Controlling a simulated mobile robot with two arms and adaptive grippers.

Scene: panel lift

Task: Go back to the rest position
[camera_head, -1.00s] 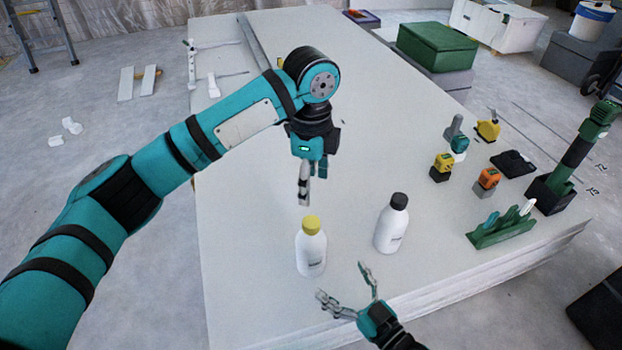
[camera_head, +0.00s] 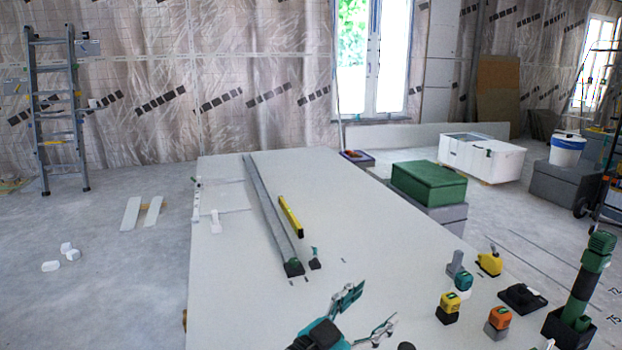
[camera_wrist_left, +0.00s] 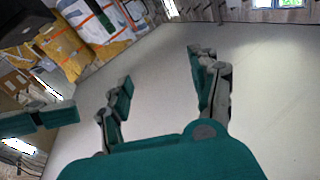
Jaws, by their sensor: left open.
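My left gripper (camera_head: 376,304) is at the bottom middle of the head view, low in front of the white panel stack (camera_head: 235,290). Its two fingers are spread, with nothing between them. In the left wrist view the same gripper (camera_wrist_left: 160,68) shows two parted fingers with teal pads over a pale, bare surface. A teal and grey finger-like part at the left edge of that view may belong to my right gripper; its opening does not show. The head view does not show my right gripper.
A grey rail (camera_head: 268,215) and a yellow level (camera_head: 291,216) lie on the panels. Small tools, such as a yellow-topped one (camera_head: 449,303), stand at the right. A dark bottle cap (camera_head: 405,346) shows at the bottom edge. A green box (camera_head: 428,182) stands beyond.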

